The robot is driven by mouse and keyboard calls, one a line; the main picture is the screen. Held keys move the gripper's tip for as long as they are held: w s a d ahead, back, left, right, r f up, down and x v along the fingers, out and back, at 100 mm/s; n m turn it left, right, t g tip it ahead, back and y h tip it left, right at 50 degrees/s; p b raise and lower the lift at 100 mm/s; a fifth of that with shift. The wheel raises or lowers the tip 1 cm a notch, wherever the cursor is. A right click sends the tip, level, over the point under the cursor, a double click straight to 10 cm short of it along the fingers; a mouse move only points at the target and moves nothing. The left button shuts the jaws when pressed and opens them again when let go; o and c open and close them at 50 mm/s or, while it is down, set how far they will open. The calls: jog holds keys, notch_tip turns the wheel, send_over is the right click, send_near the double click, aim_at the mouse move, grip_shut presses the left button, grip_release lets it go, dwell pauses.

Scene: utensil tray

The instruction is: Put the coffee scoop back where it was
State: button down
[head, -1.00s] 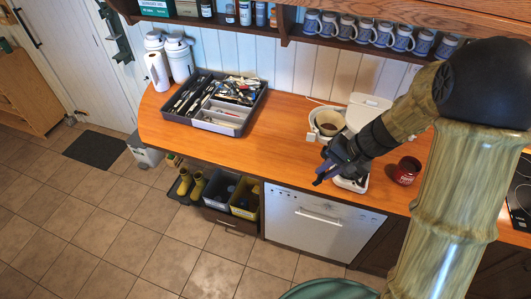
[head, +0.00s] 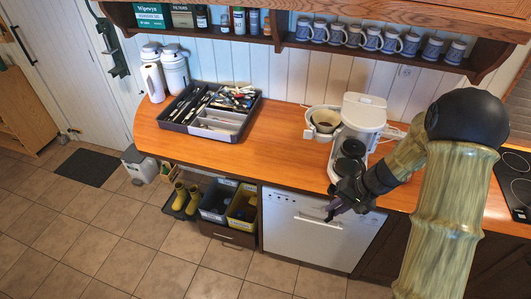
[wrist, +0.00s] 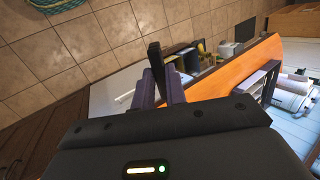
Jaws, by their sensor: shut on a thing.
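My gripper (head: 335,208) hangs in front of the counter edge, before the dishwasher front, below the coffee maker. In the wrist view its two purple fingers (wrist: 162,90) are shut on a slim black piece, which I take to be the coffee scoop (wrist: 155,58). The rest of the scoop is hidden or too small to tell. The grey utensil tray (head: 233,135) stands on the counter to the left, well apart from my gripper. It holds many utensils in its far compartments, and its near compartments look mostly bare. The tray also shows in the wrist view (wrist: 269,84).
A white coffee maker (head: 364,110) with an open filter basket (head: 324,120) stands on the wooden counter (head: 270,135). White canisters (head: 173,70) stand left of the tray. The counter between tray and coffee maker is clear. A mug shelf (head: 380,55) hangs above.

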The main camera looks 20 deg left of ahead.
jog(key=d+f+b, duration=0.4)
jog(key=f, duration=0.8)
jog(key=d+f+b, duration=0.4)
jog(key=f+b, duration=0.1)
jog(key=f, duration=0.6)
jog(key=shift+w+f+n, duration=0.25)
jog(key=shift+f+n, duration=0.05)
jog(key=shift+f, duration=0.1)
